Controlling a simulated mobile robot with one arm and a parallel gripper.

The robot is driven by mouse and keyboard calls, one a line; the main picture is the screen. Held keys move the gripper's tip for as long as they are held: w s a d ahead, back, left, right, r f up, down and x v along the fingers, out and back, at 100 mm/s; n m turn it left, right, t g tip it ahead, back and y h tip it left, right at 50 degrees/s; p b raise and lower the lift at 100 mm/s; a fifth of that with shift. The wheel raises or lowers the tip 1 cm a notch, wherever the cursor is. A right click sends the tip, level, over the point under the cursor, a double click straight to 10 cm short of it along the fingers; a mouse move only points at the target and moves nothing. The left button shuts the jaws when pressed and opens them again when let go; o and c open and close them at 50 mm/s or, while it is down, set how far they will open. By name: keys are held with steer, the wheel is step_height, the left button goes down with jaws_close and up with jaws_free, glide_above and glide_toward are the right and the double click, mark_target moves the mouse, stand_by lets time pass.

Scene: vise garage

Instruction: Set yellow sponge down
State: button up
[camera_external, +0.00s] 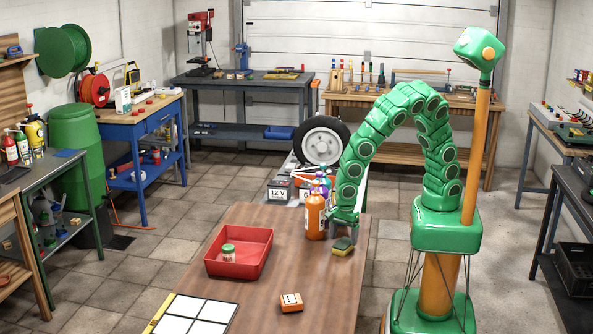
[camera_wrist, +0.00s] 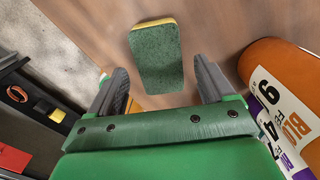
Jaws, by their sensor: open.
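The yellow sponge (camera_external: 342,246) with a dark green scouring side lies on the wooden table near its right edge. In the wrist view the sponge (camera_wrist: 156,57) shows green side up with a thin yellow edge, lying ahead of and between the fingers. My gripper (camera_wrist: 160,85) is open, its two grey fingers apart with nothing held between them. In the external view my gripper (camera_external: 343,217) is low over the table's far right part, close to the sponge.
An orange bottle (camera_external: 316,216) stands just left of my gripper; it also shows in the wrist view (camera_wrist: 275,70). A red tray (camera_external: 213,266) holding a green-lidded jar (camera_external: 229,253), an orange box (camera_external: 291,302) and a white-panelled board (camera_external: 195,314) are on the table (camera_external: 333,290). The front right is clear.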

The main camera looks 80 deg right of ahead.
mark_target(343, 242)
step_height(343, 242, up, 10)
stand_by(0.6)
stand_by(0.4)
steer(key=w+d+r+n+t, duration=0.2)
steer(key=w+d+r+n, duration=0.3)
steer(key=d+r+n, duration=0.65)
steer(key=s+d+r+n+t, duration=0.1)
steer(key=d+r+n, duration=0.35)
steer(key=d, duration=0.35)
steer(key=s+d+r+n+t, duration=0.1)
steer(key=d+r+n, duration=0.35)
steer(key=d, duration=0.25)
steer(key=s+d+f+g, duration=0.2)
steer(key=s, duration=0.5)
steer(key=s+d+f+n+g, duration=0.1)
steer(key=s+d+f, duration=0.1)
steer(key=s, duration=0.6)
steer(key=s+d+f+n+g, duration=0.1)
steer(key=s+d+f+g, duration=0.1)
steer(key=s, duration=0.6)
steer(key=shift+d+f+g, duration=0.25)
steer(key=shift+f+g, duration=0.05)
steer(key=shift+f, duration=0.55)
